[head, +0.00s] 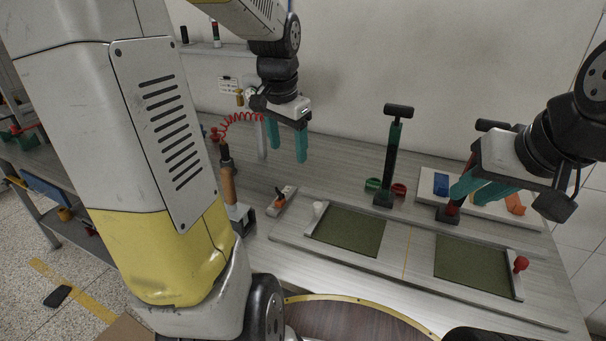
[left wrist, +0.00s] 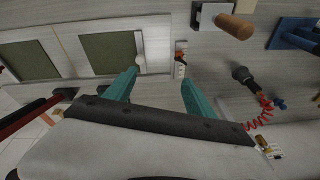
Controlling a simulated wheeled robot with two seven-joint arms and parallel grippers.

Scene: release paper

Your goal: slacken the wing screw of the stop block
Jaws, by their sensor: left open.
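The stop block appears to be the small pale block (head: 283,201) on the table, left of the long grey board. A small orange and dark piece on it, seemingly the wing screw (head: 279,195), is too small to make out clearly. The block also shows in the left wrist view (left wrist: 180,65), beyond the gap between my fingers. My left gripper (head: 287,158) is open and empty, hanging above and behind the block, apart from it. My right gripper (head: 466,196) is at the right, by a dark post; whether its jaws are open or shut is unclear.
The grey board (head: 407,258) carries two green panels, a white knob (head: 319,208) and a red knob (head: 520,263). A T-handled post (head: 393,155) stands behind it. A wooden-handled tool (head: 228,185) and a red coiled cord (head: 240,118) are left of the block. A pale tray (head: 425,178) lies right.

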